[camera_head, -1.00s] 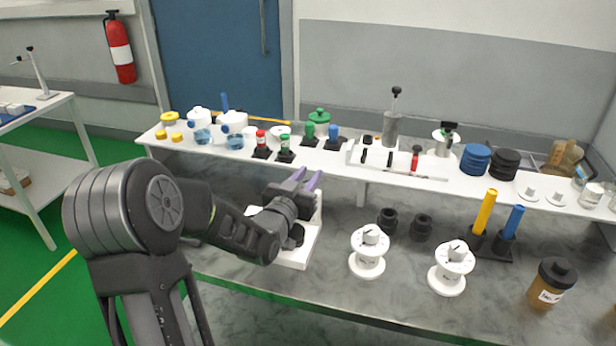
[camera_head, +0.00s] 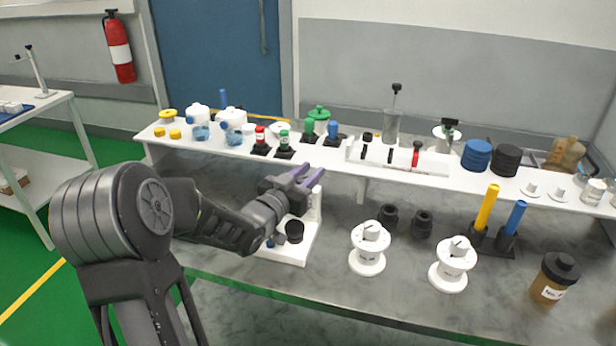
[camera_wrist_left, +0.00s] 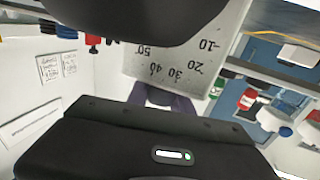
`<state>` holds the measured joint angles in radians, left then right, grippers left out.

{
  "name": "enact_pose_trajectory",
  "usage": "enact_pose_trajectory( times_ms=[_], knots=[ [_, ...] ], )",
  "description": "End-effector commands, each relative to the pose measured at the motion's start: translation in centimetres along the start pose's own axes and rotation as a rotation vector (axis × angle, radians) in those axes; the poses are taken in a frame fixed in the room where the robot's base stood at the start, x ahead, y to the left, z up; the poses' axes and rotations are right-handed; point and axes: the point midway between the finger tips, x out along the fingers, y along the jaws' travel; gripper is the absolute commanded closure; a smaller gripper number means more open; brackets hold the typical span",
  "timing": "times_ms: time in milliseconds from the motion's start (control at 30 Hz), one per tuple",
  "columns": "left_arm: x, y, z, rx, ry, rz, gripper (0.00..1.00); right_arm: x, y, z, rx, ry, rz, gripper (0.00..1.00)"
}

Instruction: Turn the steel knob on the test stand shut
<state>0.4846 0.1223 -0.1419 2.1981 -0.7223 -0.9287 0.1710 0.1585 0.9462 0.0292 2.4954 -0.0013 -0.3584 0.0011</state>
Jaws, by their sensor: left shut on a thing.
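The white test stand (camera_head: 313,215) stands on the lower grey bench, partly behind my left arm. Its white plate with printed numbers (camera_wrist_left: 188,62) shows upside down in the left wrist view. My left gripper (camera_head: 307,178), with purple fingers, is at the top of the stand. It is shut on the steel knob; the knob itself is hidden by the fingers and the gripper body. In the left wrist view, the purple fingers (camera_wrist_left: 165,98) lie against the plate, largely covered by dark parts. My right gripper is not in view.
A black cup-like part (camera_head: 294,231) is at the stand's base, below my gripper. A white shelf (camera_head: 350,165) with bottles and jars runs close behind. White dial units (camera_head: 367,262) and black rings (camera_head: 421,227) stand to the right on the bench.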

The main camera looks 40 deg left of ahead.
Motion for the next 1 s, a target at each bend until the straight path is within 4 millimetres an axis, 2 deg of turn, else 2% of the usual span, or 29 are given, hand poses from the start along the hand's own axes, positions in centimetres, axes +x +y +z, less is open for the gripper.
enact_pose_trajectory(
  times_ms=[167, 600, 1000],
  knots=[
    [0.0, 0.2, 0.1, 0.003, 0.000, 0.130, 1.00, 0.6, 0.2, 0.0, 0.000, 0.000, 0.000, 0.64],
    [-0.3, 1.3, 0.0, 0.001, -0.001, 0.520, 1.00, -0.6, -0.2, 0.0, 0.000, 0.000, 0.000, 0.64],
    [-0.7, 1.9, 0.0, 0.000, 0.001, 0.714, 1.00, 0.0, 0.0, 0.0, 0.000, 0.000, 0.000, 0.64]
  ],
)
